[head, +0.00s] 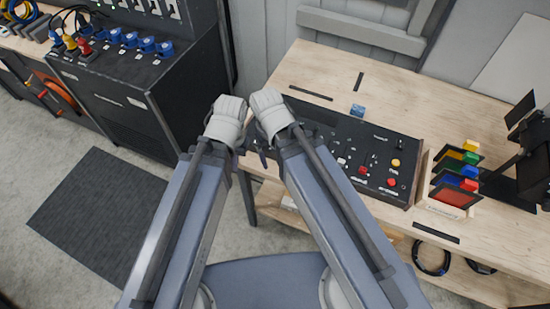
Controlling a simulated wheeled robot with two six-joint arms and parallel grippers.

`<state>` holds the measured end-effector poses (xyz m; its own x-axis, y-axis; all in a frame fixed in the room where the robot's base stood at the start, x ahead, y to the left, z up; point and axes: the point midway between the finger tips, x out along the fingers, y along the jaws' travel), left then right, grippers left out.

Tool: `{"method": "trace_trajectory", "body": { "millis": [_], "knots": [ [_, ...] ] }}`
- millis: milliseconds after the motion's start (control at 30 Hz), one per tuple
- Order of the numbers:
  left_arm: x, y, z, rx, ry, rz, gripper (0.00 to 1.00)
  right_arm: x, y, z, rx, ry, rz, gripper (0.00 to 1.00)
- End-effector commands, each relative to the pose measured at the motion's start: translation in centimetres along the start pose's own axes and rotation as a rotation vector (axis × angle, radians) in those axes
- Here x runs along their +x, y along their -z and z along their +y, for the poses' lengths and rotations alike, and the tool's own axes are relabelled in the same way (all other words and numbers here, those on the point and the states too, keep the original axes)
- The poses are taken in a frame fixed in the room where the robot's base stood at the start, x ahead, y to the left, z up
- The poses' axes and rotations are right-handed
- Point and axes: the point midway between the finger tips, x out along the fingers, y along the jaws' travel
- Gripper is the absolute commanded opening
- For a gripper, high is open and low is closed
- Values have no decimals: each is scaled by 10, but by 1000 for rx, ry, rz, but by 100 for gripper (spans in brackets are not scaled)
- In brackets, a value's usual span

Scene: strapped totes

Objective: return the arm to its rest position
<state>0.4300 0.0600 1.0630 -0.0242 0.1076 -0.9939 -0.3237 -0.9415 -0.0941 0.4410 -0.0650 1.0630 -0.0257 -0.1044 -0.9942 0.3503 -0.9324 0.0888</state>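My two arms come up from the bottom edge of the head view, side by side, and bend at pale grey joints near the picture's middle. My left gripper (241,150) shows only as a small dark part beside the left arm. My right gripper (263,158) is mostly hidden by the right arm, with only a dark bit showing. The fingers of both cannot be made out, and I see nothing held. The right arm's joint overlaps the left end of a black control panel (345,150) in the picture; whether they touch cannot be told.
The panel lies on a wooden workbench (455,105). A black cabinet (130,100) with blue connectors stands left. A dark mat (95,210) lies on open floor.

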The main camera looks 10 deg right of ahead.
Motion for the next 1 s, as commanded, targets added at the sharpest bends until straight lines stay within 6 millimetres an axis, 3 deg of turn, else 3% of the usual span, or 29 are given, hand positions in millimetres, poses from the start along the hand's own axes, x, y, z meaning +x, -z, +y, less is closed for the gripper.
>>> {"method": "trace_trajectory", "body": {
  "millis": [100, 433, 800, 1000],
  "knots": [
    [0, 0, 0, 0, 0, 0, 0, 0, -10, -9, 24, -5, 0, 84],
    [3, 0, 0, 0, 0, 0, 0, 2, -9, -10, 30, -5, 0, 84],
    [63, 4, 6, 3, 1, 0, 0, 62, -5, -15, 26, -5, 0, 84],
    [65, 4, 6, 4, 1, 0, 0, 65, -5, -15, 25, -5, 0, 84]
  ]
}}
